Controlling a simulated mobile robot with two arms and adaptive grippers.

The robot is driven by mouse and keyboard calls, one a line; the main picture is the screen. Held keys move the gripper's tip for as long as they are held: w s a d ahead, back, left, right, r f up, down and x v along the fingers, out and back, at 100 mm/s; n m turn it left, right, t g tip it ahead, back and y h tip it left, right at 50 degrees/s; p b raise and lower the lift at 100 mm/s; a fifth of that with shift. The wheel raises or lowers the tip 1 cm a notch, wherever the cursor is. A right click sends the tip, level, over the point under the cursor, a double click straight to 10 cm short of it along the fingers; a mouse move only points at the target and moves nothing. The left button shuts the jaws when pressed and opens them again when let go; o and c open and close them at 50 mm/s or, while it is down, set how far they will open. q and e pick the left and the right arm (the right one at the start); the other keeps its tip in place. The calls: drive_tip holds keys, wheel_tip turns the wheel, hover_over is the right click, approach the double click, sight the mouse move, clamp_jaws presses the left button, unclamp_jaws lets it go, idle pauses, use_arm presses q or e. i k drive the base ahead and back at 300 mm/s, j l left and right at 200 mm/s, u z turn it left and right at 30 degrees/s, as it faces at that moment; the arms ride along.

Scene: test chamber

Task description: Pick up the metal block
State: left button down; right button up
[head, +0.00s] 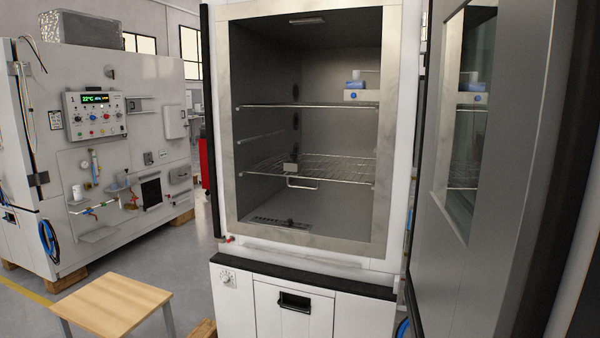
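Neither of my grippers shows in the head view.
The chamber door (490,200) stands open on the right. An upper shelf (310,105) bears a white and blue device (362,91). A wooden-topped table (115,302) stands front left. Another machine (130,130) stands at left, with open floor between.

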sight(294, 165)
drive_tip(key=i+j, duration=0.3)
drive_tip(key=i+j+z, duration=0.15)
drive_tip(key=i+j, duration=0.15)
drive_tip(key=j, duration=0.2)
drive_tip(key=i+l, duration=0.1)
drive_tip(key=i, duration=0.3)
drive_tip(key=j+u, duration=0.05)
